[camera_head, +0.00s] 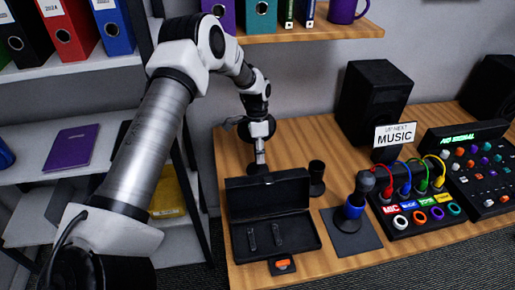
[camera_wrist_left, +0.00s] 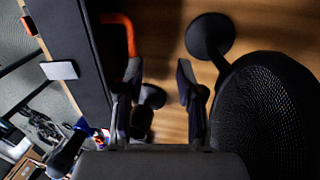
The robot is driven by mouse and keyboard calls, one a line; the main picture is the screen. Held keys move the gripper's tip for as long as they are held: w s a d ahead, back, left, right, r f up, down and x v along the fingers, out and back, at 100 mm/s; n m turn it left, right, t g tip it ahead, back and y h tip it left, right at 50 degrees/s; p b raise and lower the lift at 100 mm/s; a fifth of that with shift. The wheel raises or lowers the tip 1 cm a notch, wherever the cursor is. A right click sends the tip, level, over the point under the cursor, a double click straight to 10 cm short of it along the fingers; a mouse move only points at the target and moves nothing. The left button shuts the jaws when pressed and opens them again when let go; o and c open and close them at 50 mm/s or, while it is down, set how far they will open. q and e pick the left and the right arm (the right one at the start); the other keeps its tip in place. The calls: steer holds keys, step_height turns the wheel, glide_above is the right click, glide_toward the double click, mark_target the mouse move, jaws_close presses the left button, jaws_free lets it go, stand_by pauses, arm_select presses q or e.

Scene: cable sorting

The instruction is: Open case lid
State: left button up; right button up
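The black case (camera_head: 236,240) sits near the front left of the wooden table. Its lid (camera_head: 268,195) stands raised at the back, with the inside facing the camera. Two small dark pieces lie in the base. A small black tab with an orange part (camera_head: 283,264) is at the front edge. My left gripper (camera_head: 258,166) points down just behind the lid's top edge; I cannot tell whether it touches. In the left wrist view my left gripper (camera_wrist_left: 160,75) has its fingers apart, with nothing clearly held. A dark panel edge (camera_wrist_left: 85,45) and an orange piece show beside it. My right gripper is not in view.
A small black cup-like stand (camera_head: 317,178) is right of the lid. A microphone on a mat (camera_head: 350,237), a cable box (camera_head: 415,205), a speaker (camera_head: 372,100) and a mixer (camera_head: 470,165) stand farther right. A shelf (camera_head: 310,32) hangs above. Bare table lies between the stand and speaker.

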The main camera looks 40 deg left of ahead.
arm_select(q)
steer(key=shift+w+a+r+b, duration=0.15)
steer(key=shift+w+a+b, duration=0.15)
steer(key=shift+w+a, duration=0.6)
steer(key=shift+s, duration=0.1)
